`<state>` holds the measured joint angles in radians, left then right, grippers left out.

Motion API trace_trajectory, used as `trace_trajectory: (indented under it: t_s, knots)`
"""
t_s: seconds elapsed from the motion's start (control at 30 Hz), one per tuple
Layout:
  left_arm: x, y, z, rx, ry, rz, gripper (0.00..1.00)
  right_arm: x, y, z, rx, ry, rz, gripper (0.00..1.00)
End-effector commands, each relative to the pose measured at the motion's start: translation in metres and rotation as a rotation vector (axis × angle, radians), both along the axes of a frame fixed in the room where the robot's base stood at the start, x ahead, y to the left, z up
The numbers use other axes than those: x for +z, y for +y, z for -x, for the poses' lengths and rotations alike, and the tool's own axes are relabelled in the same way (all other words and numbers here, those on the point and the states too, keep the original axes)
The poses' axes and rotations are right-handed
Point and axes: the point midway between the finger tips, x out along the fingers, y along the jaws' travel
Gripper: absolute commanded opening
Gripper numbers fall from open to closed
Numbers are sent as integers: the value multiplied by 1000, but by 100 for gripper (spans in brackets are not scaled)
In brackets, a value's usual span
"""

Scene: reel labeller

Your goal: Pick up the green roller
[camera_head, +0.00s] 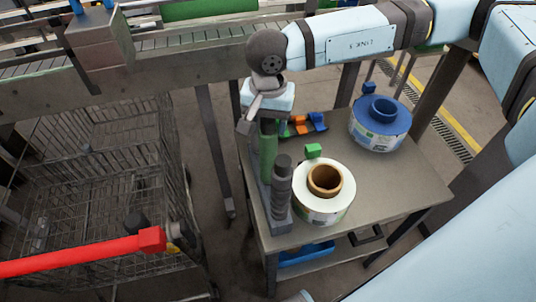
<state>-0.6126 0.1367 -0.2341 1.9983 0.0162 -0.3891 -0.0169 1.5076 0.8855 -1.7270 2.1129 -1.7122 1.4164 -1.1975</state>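The green roller (268,152) stands upright in a grey holder at the left edge of the small table (390,185). My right arm reaches in from the upper right, and my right gripper (257,122) points down at the roller's top end. The gripper covers the roller's top, so I cannot tell whether the fingers are around it or only above it, nor whether they touch it. My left gripper is not in view.
A dark grey roller (281,185) stands in front of the green one. A white label reel (341,198) and a blue reel (394,122) lie on the table, with small green, orange and blue pieces behind. A wire cart (75,180) with a red handle (80,255) stands left.

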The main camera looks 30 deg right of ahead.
Motion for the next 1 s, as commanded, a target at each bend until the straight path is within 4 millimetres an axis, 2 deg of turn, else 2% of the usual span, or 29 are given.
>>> trace_trajectory:
  t_s: [0.03, 0.2, 0.23, 0.67, 0.87, 1.0]
  knots:
    - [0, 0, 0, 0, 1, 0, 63, 0, 0, 0, 0, 0, 0, 42]
    - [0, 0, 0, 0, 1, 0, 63, 0, 0, 0, 0, 0, 0, 3]
    - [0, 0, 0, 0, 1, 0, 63, 0, 0, 0, 0, 0, 0, 0]
    - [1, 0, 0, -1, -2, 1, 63, 6, 0, 0, 0, -2, 1, 0]
    - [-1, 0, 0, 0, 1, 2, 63, 29, 0, 0, 1, -4, -2, 0]
    - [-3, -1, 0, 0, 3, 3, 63, 57, 0, -1, 0, -5, -1, 0]
